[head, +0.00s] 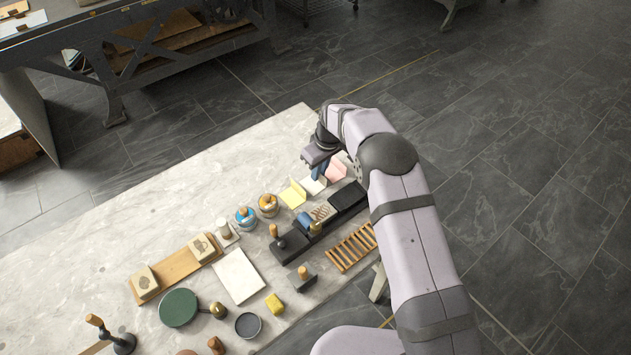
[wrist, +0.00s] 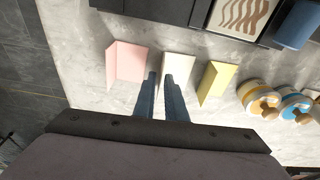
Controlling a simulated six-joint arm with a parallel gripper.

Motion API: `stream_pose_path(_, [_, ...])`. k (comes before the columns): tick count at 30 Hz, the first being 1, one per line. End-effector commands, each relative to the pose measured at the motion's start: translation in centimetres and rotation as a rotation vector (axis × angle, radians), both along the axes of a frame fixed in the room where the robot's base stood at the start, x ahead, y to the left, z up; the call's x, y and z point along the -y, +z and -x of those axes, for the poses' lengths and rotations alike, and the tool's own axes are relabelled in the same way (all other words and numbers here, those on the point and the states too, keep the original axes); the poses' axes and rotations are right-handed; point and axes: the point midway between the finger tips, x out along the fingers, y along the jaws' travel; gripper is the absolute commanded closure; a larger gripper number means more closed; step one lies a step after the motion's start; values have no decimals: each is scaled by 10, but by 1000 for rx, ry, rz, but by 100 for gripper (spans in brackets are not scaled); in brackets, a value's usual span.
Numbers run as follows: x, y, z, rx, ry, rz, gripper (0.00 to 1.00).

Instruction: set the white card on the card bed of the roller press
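The white card (head: 314,186) stands folded on the stone table between a pink and a yellow card. It also shows in the wrist view (wrist: 181,66). My gripper (head: 319,173) is low over it; in the wrist view its two blue-grey fingers (wrist: 160,76) are a little apart. The right fingertip overlaps the card's left edge in the picture. I cannot tell whether the fingers touch the card. The roller press (head: 290,245) is a long black base with a blue roller and a wavy-patterned plate (wrist: 238,14). A dark flat section (head: 347,196) lies at its far end.
The pink card (wrist: 127,64) and yellow card (wrist: 217,82) stand close on either side. Ink jars (head: 268,205) stand left of the cards. A wooden slatted rack (head: 351,248) lies right of the press. The table's far left part is clear.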

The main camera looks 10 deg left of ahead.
Motion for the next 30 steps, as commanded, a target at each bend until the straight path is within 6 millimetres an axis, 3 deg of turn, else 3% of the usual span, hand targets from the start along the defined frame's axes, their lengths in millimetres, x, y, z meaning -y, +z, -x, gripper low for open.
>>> stream_pose_path(6, [0,0,0,0,0,0,89])
stream_pose_path(8, [0,0,0,0,0,0,100])
stream_pose_path(19, [0,3,0,0,0,0,100])
stream_pose_path(30, [0,22,0,1,0,0,100])
